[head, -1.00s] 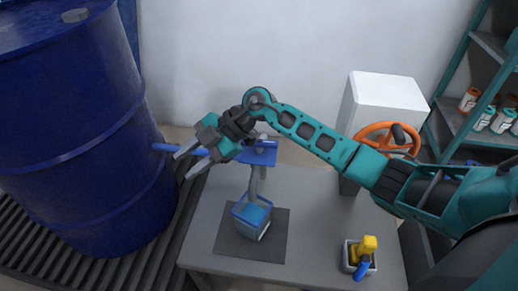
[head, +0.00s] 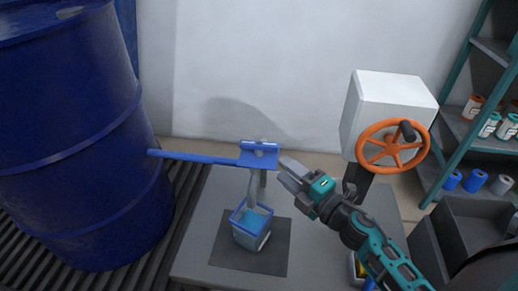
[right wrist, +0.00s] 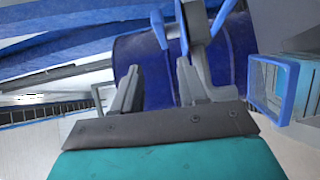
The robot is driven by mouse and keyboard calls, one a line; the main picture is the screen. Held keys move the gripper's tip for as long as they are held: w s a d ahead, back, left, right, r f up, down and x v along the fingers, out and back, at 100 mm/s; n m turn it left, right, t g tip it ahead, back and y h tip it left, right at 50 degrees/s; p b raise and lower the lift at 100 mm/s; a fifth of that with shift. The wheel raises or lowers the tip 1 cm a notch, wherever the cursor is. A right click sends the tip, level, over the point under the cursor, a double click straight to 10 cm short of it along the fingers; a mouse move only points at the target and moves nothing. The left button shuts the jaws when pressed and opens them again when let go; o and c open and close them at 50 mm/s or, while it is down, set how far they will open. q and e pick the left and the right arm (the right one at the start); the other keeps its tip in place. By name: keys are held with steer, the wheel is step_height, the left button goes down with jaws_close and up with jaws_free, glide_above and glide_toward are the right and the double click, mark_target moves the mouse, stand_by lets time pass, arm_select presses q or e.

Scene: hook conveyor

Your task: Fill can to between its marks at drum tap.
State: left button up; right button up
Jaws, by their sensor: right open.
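The blue drum (head: 75,140) stands at the left, with a blue pipe (head: 195,158) running right to the tap (head: 260,155), which has a flat blue top. The can (head: 250,235), blue-rimmed with blue liquid inside, stands upright on a dark mat below the tap. A grey vertical shape, spout or stream, reaches from the tap to the can; I cannot tell which. The can's marks cannot be read. My right gripper (head: 287,175) is open and empty, just right of the tap. In the right wrist view the can (right wrist: 272,90) is right of the fingers (right wrist: 158,85).
The grey table (head: 200,225) carries the dark mat (head: 272,262). A white box with an orange handwheel (head: 392,146) stands at the back right. Shelves with small jars (head: 490,124) are at the far right. A roller conveyor (head: 25,240) lies under the drum.

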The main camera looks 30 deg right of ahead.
mark_target(263, 149)
steer(key=shift+h, duration=0.3)
steer(key=w, duration=0.4)
steer(key=w+a, duration=0.1)
steer(key=w, duration=0.7)
steer(key=shift+a+f, duration=0.15)
steer(key=shift+f, duration=0.05)
jaws_close()
